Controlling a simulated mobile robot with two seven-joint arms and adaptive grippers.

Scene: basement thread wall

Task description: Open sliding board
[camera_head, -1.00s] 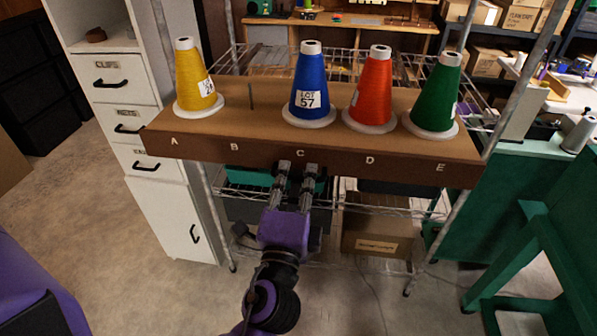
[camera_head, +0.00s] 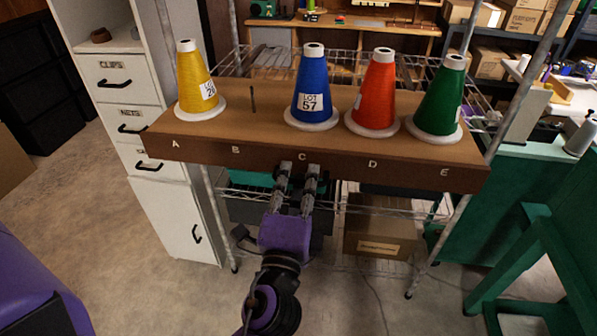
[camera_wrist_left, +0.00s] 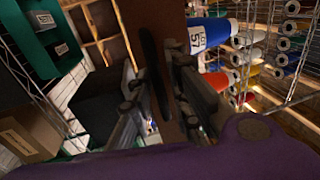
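A brown board (camera_head: 275,124) carries yellow (camera_head: 196,86), blue (camera_head: 311,88), red (camera_head: 377,92) and green (camera_head: 440,98) thread cones, with a bare peg behind B. Its front face (camera_head: 208,155) is lettered A to E. My left gripper (camera_head: 299,168) is at the lower front edge under C, its two fingers apart. In the left wrist view, the brown front face (camera_wrist_left: 137,22) with a dark elongated handle or slot (camera_wrist_left: 153,62) lies between the fingers (camera_wrist_left: 158,80). Whether they touch it is unclear. My right gripper is not in view.
A white drawer cabinet (camera_head: 125,98) stands close on the left. Wire shelving with metal posts surrounds the board; a cardboard box (camera_head: 378,240) sits below. A green bench (camera_head: 520,180) is at right. The floor in front is open.

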